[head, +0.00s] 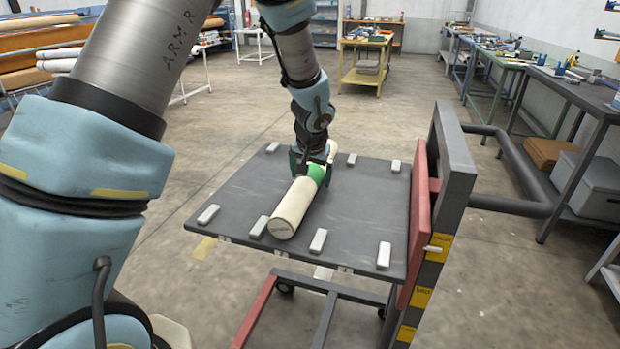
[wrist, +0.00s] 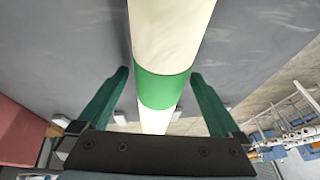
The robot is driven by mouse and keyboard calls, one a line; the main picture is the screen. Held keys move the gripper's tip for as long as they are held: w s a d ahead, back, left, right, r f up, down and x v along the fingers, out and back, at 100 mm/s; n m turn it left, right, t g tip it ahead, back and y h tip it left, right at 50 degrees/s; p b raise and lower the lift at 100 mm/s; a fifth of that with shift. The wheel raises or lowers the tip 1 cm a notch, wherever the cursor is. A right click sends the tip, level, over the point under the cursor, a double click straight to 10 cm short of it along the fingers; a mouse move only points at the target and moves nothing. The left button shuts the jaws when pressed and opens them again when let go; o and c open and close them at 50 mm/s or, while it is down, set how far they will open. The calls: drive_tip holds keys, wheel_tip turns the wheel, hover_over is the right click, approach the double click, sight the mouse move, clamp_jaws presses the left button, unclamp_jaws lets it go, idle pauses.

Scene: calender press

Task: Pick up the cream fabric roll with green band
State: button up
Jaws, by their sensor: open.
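The cream fabric roll (head: 293,207) lies on the dark grey platform of a cart (head: 362,205), with its near end towards me. Its green band (head: 316,173) is around the part beneath my gripper. In the wrist view the roll (wrist: 170,30) runs from top to bottom, and the green band (wrist: 163,88) sits between the fingers. My gripper (head: 309,172) is open, with one finger on each side of the roll at the band. In the wrist view the fingers (wrist: 160,95) show clear gaps to the roll on both sides. The roll's far part is partly hidden by my arm.
Several small light blocks (head: 318,240) stand on the platform on both sides of the roll. A red and grey upright frame (head: 450,180) rises at the cart's right edge. Workbenches (head: 560,90) line the right wall. Racked rolls (head: 40,40) stand at the back left.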

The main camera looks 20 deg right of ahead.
drive_tip(key=shift+c, duration=0.2)
clamp_jaws()
idle(0.6)
